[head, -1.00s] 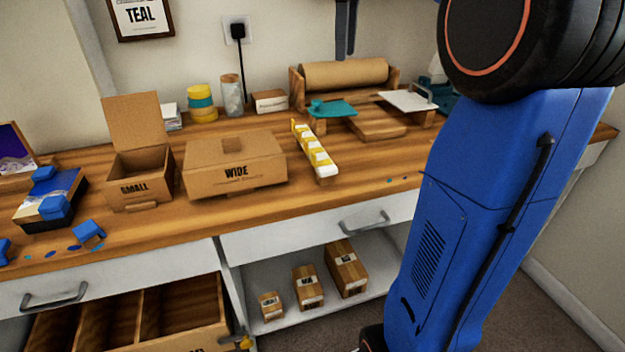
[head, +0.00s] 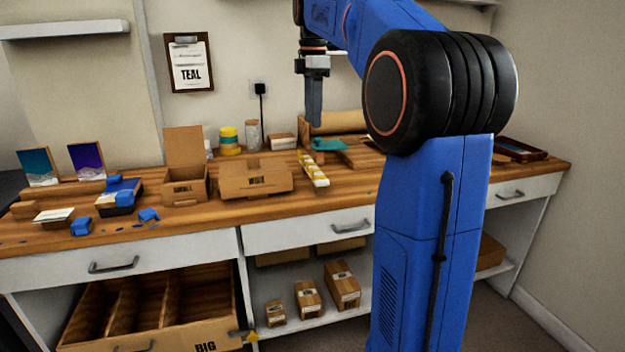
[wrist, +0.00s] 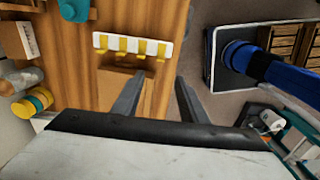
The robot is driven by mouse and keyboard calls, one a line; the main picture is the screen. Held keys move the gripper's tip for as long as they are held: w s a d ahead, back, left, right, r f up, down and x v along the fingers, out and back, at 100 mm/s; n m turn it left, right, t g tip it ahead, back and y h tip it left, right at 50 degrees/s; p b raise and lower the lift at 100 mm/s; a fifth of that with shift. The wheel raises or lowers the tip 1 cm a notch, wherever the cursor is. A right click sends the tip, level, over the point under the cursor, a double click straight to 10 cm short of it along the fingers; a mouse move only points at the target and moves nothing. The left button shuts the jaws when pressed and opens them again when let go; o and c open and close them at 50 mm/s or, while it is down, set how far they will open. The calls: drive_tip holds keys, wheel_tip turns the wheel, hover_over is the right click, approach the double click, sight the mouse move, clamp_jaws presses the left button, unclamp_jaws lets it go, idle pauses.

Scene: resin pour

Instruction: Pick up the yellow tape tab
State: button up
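Several yellow tape tabs sit in a row on a white strip (head: 313,169) on the workbench, right of the WIDE box. In the wrist view the white strip (wrist: 133,46) lies near the top, with its yellow tabs (wrist: 122,46) hanging over one side. My gripper (head: 314,124) hangs fingers down above the back of the bench. In the wrist view my gripper (wrist: 160,75) has its two fingers apart with nothing between them. The strip is ahead of the fingertips and to their left, not touched.
The WIDE box (head: 256,180) and open SMALL box (head: 184,182) stand left of the strip. A teal piece (head: 328,144) and paper roll (head: 338,122) are behind it. Blue pieces (head: 119,192) lie at left. A yellow piece (head: 250,337) shows by the BIG box (head: 190,334).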

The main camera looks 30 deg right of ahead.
hover_over(312, 169)
drive_tip(key=f, duration=0.9)
drive_tip(key=shift+d+f, duration=0.2)
drive_tip(key=shift+f, duration=0.1)
drive_tip(key=shift+a+f, duration=0.15)
drive_tip(key=shift+f, duration=2.5)
drive_tip(key=c, duration=0.9)
